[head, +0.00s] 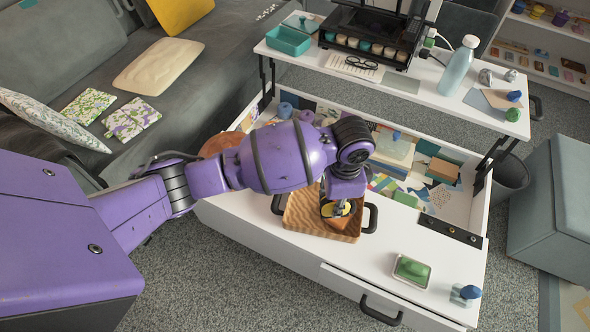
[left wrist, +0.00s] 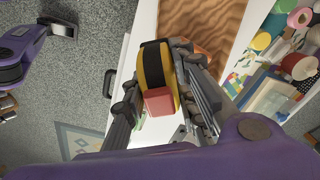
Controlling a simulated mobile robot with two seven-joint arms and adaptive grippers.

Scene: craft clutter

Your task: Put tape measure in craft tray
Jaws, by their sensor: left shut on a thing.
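The tape measure (left wrist: 155,75) is yellow with a black band and a red end. My left gripper (left wrist: 168,108) is shut on it, with a finger on either side. In the head view the tape measure (head: 337,210) shows below my left gripper (head: 340,203), in front of the right part of the craft tray. The craft tray (head: 300,215) is wavy-grained wood with dark handles and stands on the white top; it also shows in the left wrist view (left wrist: 205,18). I cannot tell the gap between tape measure and tray. My arm hides part of the tray.
An open drawer (head: 455,205) with paper and craft items lies behind the tray. A green stamp pad (head: 412,270) and a blue-topped stamp (head: 466,294) stand at the front right. A raised shelf (head: 400,80) holds a bottle (head: 459,66).

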